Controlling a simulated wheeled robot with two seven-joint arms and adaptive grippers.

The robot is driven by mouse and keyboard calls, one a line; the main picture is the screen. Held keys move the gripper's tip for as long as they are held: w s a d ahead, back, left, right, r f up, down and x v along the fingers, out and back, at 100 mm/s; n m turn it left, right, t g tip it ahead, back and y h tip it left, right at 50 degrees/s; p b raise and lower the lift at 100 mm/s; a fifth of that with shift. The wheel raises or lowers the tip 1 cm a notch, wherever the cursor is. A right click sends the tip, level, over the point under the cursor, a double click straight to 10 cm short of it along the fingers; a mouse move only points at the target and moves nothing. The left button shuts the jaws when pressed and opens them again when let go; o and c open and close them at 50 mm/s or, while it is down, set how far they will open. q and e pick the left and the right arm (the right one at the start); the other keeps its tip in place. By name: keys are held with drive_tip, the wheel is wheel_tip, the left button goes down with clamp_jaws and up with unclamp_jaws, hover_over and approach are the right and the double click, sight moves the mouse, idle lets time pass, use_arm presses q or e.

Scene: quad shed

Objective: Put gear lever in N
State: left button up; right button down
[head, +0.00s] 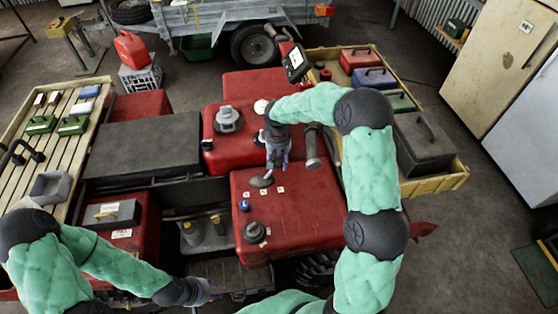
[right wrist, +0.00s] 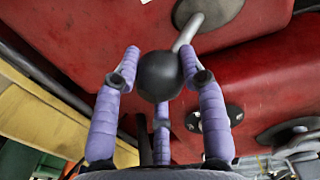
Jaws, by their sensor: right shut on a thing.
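The gear lever (head: 262,181) rises from a grey round base on the red quad body, with small white labels (head: 264,191) beside it too small to read. In the right wrist view its black ball knob (right wrist: 160,76) sits on a grey bent shaft. My right gripper (head: 274,163) is over the lever; in the right wrist view its purple fingers (right wrist: 163,95) are around the knob, shut on it. The gripper hides the knob in the head view. My left gripper (head: 205,288) is low at the front, away from the lever; its fingers are too small to judge.
A grey knob (head: 254,232) and a blue button (head: 244,206) are on the red body near the lever. A grey cylindrical post (head: 312,150) stands right of my right gripper. Racks with toolboxes (head: 423,140) flank the quad. The handlebar display (head: 296,62) is beyond.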

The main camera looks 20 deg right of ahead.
drive_tip(key=shift+a, duration=0.1)
drive_tip(key=shift+w+a+r+h, duration=0.2)
drive_tip(key=shift+a+r+h, duration=0.1)
drive_tip(key=shift+a+h, duration=0.3)
drive_tip(key=shift+w+a+r+h, duration=0.2)
drive_tip(key=shift+a+r+h, duration=0.05)
drive_tip(key=shift+a+h, duration=0.3)
drive_tip(key=shift+g+h, duration=0.5)
drive_tip(key=shift+h, duration=0.45)
drive_tip(key=shift+w+a+r+b, duration=0.15)
drive_tip(key=shift+w+a, duration=0.05)
drive_tip(key=shift+a, duration=0.5)
drive_tip(key=shift+w+a+r+b, duration=0.15)
drive_tip(key=shift+w+a, duration=0.1)
drive_tip(key=shift+a, duration=0.5)
drive_tip(key=shift+w+a+r+b, duration=0.1)
drive_tip(key=shift+w+a+b, duration=0.1)
drive_tip(key=shift+a, duration=0.5)
drive_tip(key=c, duration=0.7)
unclamp_jaws()
drive_tip(key=shift+a, duration=0.1)
drive_tip(key=shift+o, duration=0.2)
